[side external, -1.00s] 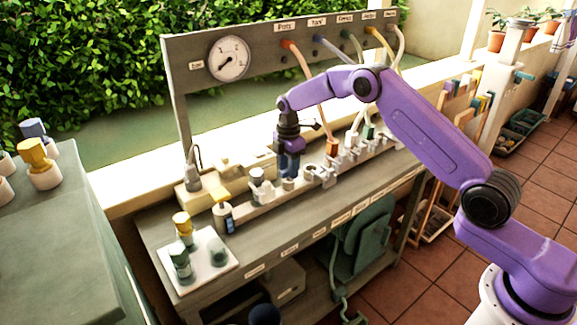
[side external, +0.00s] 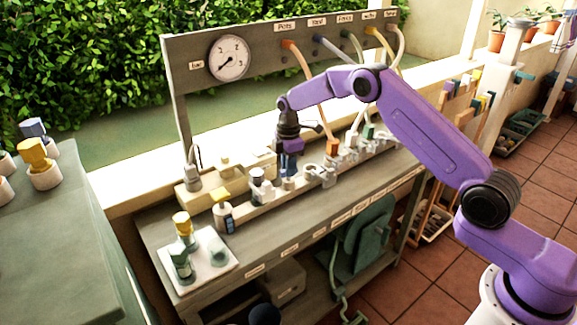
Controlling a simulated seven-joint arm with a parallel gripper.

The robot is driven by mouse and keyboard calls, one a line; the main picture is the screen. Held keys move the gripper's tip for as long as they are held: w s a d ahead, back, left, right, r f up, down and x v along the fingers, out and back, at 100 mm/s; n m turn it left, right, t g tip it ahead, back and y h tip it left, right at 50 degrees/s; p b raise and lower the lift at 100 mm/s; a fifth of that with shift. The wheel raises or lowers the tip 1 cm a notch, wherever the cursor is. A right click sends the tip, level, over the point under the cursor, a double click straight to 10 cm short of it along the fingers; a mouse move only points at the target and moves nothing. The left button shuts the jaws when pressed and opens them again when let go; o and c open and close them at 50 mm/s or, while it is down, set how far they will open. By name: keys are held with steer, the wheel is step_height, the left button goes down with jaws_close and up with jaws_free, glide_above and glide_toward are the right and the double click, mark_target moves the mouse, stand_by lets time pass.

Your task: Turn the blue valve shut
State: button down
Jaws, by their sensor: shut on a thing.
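My gripper (side external: 288,166) points straight down at the row of fittings on the grey workbench (side external: 190,283). It is shut on what appears to be the blue valve, low on the rail. The fingers hide most of the valve, so its handle angle cannot be told. A pale fitting shows just below the fingertips.
A pressure gauge (side external: 229,58) is on the back panel, with several coloured hoses to its right. More fittings and hose ends crowd the rail to the right of my gripper.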

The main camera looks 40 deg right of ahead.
steer(key=m, duration=0.4)
steer(key=shift+m, duration=0.3)
steer(key=m, duration=0.3)
steer(key=shift+m, duration=0.4)
steer(key=m, duration=0.4)
steer(key=shift+m, duration=1.7)
steer(key=c, duration=1.1)
jaws_free()
steer(key=shift+o, duration=0.2)
step_height(320, 180, up, 18)
steer(key=shift+f, duration=0.25)
